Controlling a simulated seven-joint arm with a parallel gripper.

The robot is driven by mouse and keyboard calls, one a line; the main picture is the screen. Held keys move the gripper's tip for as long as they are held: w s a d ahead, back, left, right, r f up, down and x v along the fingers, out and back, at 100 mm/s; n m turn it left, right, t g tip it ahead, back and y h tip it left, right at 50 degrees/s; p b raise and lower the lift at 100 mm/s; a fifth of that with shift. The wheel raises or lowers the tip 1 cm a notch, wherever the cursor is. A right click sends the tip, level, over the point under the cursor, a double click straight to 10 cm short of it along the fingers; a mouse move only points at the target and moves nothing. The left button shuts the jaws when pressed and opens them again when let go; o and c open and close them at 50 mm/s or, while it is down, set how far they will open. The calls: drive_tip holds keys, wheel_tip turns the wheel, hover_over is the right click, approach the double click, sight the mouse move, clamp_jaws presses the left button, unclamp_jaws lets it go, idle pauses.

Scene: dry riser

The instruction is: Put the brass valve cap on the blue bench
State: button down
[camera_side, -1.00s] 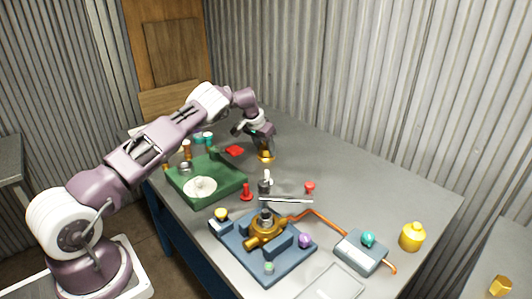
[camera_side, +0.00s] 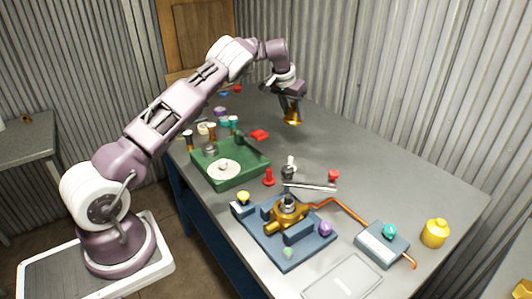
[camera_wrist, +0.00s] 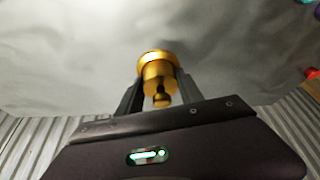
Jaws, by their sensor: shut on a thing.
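The brass valve cap (camera_side: 292,118) hangs below my gripper (camera_side: 291,104), above the far part of the bench. In the wrist view the cap (camera_wrist: 158,70) is a round gold piece with a wider rim and a small knob, between the two dark fingers of my gripper (camera_wrist: 158,86). The fingers are shut on it. The large bench under it has a grey top (camera_side: 415,185) and blue sides (camera_side: 205,212). I cannot tell the exact gap between the cap and the bench top.
A green tray-like block (camera_side: 230,175) and a blue fixture (camera_side: 275,242) with a brass valve stand on the bench. A copper pipe (camera_side: 348,211) runs to a grey-blue box (camera_side: 382,245). A yellow bottle (camera_side: 435,234) stands right. The right-hand far top is clear. A grey side table (camera_side: 45,145) stands left.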

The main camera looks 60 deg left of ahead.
drive_tip(key=s+d+r+n+g+y, duration=0.15)
drive_tip(key=s+d+n, duration=0.55)
drive_tip(key=s+d, duration=0.7)
drive_tip(key=s+a+f+n+g+y, duration=0.15)
drive_tip(key=s+n+g, duration=0.35)
drive_tip(key=s+n, duration=1)
drive_tip(key=shift+g, duration=0.25)
drive_tip(key=f, duration=0.3)
drive_tip(key=s+f, duration=0.1)
drive_tip(key=f, duration=0.5)
drive_tip(key=shift+s+a+f, duration=0.15)
drive_tip(key=shift+s+f, duration=0.1)
drive_tip(key=shift+s, duration=0.1)
drive_tip(key=shift+f, duration=0.25)
drive_tip(key=c, duration=1.1)
unclamp_jaws()
drive_tip(key=shift+f, duration=0.1)
drive_tip(key=shift+o, duration=0.2)
